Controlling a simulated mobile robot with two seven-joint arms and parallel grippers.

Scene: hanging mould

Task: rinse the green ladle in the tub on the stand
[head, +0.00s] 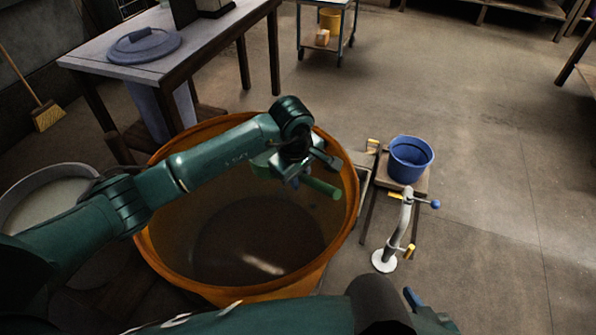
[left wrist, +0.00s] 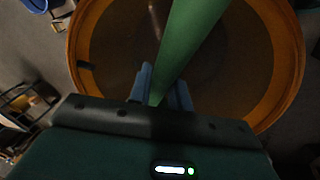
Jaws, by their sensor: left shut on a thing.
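My left gripper (head: 298,182) is above the wide opening of the large orange vat. It is shut on the green ladle (head: 322,188), whose handle sticks out to the right of the fingers. In the left wrist view the blue fingers (left wrist: 160,88) grip the green handle (left wrist: 190,35), which runs up out of the picture. The ladle's bowl cannot be made out. A blue tub (head: 410,160) stands on a small wooden stand (head: 378,180), right of the vat and apart from the ladle. Of my right gripper only a blue tip (head: 412,298) seems to show at the bottom edge.
The orange vat (head: 347,215) has a high rim around the ladle. A table (head: 215,40) with a round lid (head: 145,45) is behind left. Floor at right is clear.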

